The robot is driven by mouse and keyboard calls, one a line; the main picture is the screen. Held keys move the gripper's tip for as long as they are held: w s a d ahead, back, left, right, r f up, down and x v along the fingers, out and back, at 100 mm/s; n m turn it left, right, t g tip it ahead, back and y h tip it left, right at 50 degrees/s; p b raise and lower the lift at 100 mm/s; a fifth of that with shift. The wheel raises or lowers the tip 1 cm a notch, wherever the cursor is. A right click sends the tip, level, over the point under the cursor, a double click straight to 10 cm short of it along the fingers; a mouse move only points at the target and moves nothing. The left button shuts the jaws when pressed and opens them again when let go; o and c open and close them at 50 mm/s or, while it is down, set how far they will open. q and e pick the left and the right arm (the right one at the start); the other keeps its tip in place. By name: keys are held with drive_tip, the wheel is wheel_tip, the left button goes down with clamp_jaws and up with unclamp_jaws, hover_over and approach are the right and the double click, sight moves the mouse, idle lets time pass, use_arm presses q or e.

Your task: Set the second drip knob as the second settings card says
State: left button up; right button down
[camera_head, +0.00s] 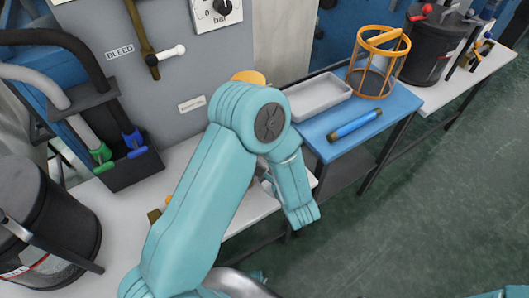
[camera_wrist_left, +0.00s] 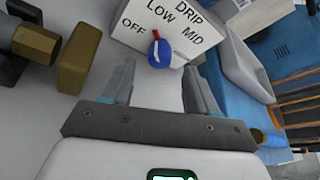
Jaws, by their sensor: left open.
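In the left wrist view, a blue drip knob (camera_wrist_left: 160,53) with a red pointer stands on a white dial plate (camera_wrist_left: 188,22) reading DRIP, OFF, LOW and MID. The pointer is aimed up the picture, between OFF and LOW; its exact setting is hard to tell. My left gripper (camera_wrist_left: 158,76) is open and empty, its two fingers spread either side of the knob's line, apart from it. In the head view my left arm covers this knob and the gripper. No settings card is readable. My right gripper is not in view.
A brass block (camera_wrist_left: 80,58) lies left of my fingers. In the head view, a blue table (camera_head: 400,102) carries a grey tray (camera_head: 318,96), an orange cage (camera_head: 378,62) and a blue cylinder (camera_head: 355,125). A black canister (camera_head: 55,225) stands at left. Green floor at right is clear.

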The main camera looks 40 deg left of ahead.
use_arm(q)
drive_tip(key=shift+x, duration=2.2)
drive_tip(key=c, duration=1)
drive_tip(key=shift+c, duration=0.2)
